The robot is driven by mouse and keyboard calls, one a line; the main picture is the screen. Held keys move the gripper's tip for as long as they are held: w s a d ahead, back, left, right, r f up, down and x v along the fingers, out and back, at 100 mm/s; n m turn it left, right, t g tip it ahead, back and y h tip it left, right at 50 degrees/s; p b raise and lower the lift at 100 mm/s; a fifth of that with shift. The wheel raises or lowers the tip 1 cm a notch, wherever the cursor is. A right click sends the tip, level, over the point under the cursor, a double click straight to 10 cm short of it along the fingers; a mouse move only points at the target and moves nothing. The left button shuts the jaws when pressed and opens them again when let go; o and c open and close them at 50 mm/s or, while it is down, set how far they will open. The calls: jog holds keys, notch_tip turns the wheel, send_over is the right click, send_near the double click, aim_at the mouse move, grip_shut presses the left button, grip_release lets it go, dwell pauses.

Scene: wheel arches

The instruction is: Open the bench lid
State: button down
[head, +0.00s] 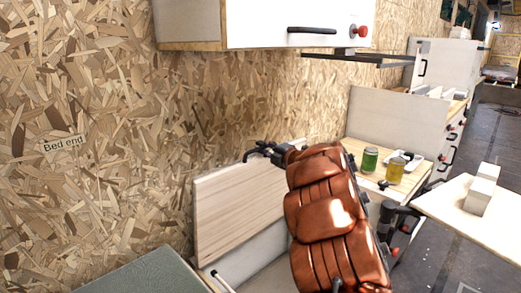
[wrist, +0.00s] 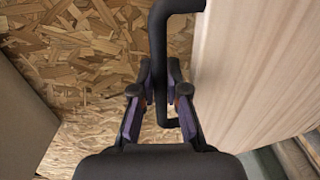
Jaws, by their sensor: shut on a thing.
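The bench lid (head: 232,212) is a pale wooden panel. In the head view it stands steeply raised near the chipboard wall, with the bench's pale inside (head: 262,250) showing below it. In the wrist view the lid (wrist: 262,70) fills the right side. A black bar handle (wrist: 160,60) runs beside it and bends between my fingers. My gripper (wrist: 160,92) is shut on this handle. In the head view my gripper (head: 262,152) is at the lid's top right edge. My arm hides the right part of the bench.
A white overhead cabinet (head: 290,22) juts out above. A counter behind my arm holds a green jar (head: 370,160) and a yellow jar (head: 396,170). A pale tabletop (head: 445,205) with a white block stands right. A grey-green surface (head: 150,272) lies front left.

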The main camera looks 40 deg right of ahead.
jog(key=shift+f, duration=0.1)
jog(key=s+d+f+t+b, duration=0.1)
jog(key=s+f+t+b, duration=0.1)
jog(key=s+b, duration=0.3)
jog(key=shift+s, duration=1.2)
